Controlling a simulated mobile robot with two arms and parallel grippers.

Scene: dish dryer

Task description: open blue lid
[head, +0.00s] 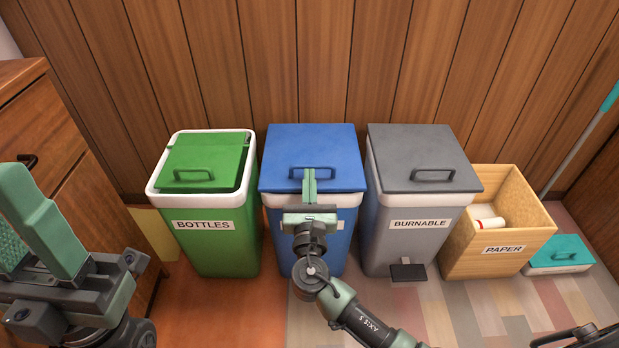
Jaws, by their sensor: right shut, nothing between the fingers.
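The blue bin (338,245) stands upright against the wooden wall, between the green bin and the grey bin. Its blue lid (312,150) lies shut on top, with a dark blue bar handle (340,172) near the front edge. My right gripper (309,183) is shut and empty, its fingertips over the front middle of the lid at the handle. It hides part of the handle and the bin's label. I cannot tell whether the fingertips touch the handle. My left gripper (12,238) is at the left edge, partly cut off, open, and far from the lid.
A green BOTTLES bin (220,245) stands close on the left and a grey BURNABLE bin (400,245) close on the right. A wooden PAPER box (470,258) holds a white roll (488,223). A wooden cabinet (35,125) stands at far left.

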